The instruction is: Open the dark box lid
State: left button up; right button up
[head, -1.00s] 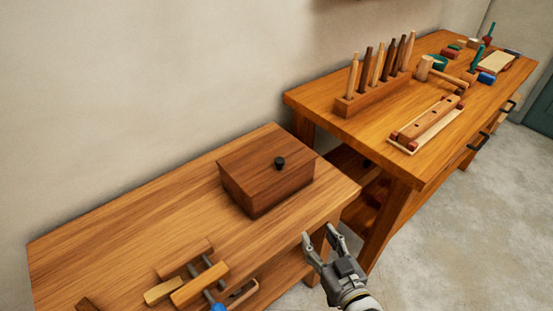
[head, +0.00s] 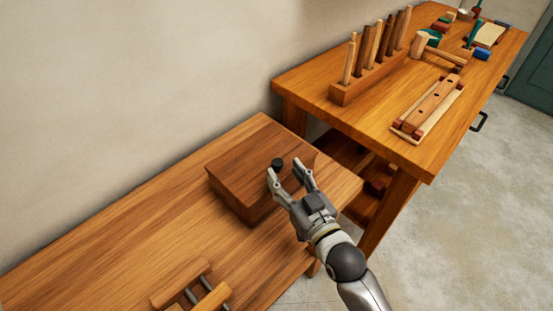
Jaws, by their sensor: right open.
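The dark wooden box (head: 236,196) stands on the lower bench near its right end. Its lid (head: 250,150) is closed, with a small black knob (head: 277,163) on top. My right gripper (head: 288,172) is open, and its fingertips are at the knob's near side, over the lid. I cannot tell whether a finger touches the knob. The gripper and its arm hide the box's right front corner. My left gripper does not show.
The lower bench (head: 130,215) is clear left of the box. A wooden clamp (head: 185,285) lies at its front. A higher workbench (head: 390,125) behind holds a rack of chisels (head: 365,80), a mallet (head: 420,42) and a wooden jig (head: 430,105). A wall rises behind both benches.

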aim_at(280, 166)
jog(key=x, duration=0.4)
jog(key=shift+w+a, duration=0.3)
jog(key=shift+w, duration=0.3)
jog(key=shift+c, duration=1.5)
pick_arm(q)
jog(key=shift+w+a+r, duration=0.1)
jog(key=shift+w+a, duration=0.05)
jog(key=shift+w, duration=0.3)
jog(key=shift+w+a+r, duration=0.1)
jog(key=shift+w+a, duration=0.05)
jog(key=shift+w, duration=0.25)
pick_arm(e)
grip_shut()
